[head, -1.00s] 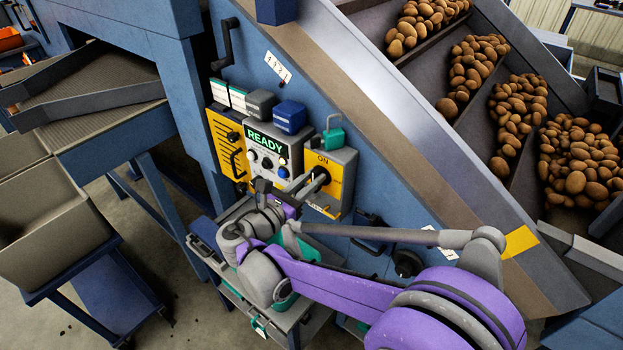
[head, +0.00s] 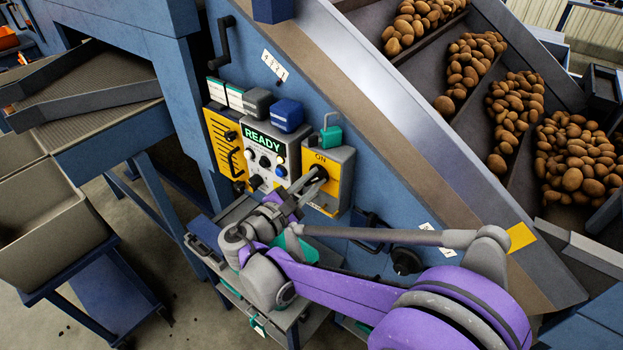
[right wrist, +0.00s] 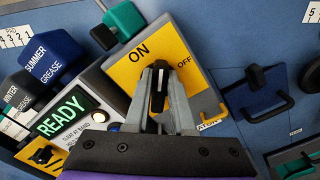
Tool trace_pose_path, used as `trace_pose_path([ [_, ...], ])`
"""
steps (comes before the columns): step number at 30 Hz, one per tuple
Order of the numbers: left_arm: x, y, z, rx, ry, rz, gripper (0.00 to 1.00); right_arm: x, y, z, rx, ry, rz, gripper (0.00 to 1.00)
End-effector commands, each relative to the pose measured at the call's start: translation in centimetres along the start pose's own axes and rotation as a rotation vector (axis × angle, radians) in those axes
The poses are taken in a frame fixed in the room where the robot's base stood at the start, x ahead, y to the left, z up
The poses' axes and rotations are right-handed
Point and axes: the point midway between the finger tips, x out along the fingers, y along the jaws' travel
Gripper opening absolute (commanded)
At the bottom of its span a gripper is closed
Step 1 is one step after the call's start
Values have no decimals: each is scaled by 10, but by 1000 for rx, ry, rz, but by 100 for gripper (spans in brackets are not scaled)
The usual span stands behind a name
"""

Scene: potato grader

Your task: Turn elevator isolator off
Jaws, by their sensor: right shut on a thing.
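The elevator isolator is a grey box with a yellow face (head: 346,166) marked ON in the head view. In the right wrist view its yellow face (right wrist: 191,47) shows ON at upper left and OFF to the right. My right gripper (head: 318,176) is at this face, its two grey fingers shut on the black isolator handle (right wrist: 158,88). My left gripper is not in view.
Left of the isolator is a control panel (head: 265,150) with a green READY display, and a yellow panel (head: 222,140). Blue (head: 286,114) and grey (head: 257,103) boxes sit above, and a green padlock-like piece (head: 331,136) is at the isolator's top. A black latch handle (right wrist: 268,95) is to the right.

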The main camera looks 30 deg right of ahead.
Motion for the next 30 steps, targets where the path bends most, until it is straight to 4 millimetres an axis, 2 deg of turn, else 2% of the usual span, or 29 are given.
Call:
trace_pose_path([
  [18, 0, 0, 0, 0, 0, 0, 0, 0, -8, -3, 573, 1, 0, 0],
  [30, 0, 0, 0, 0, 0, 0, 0, 0, -11, -5, 812, 0, -1, 0],
])
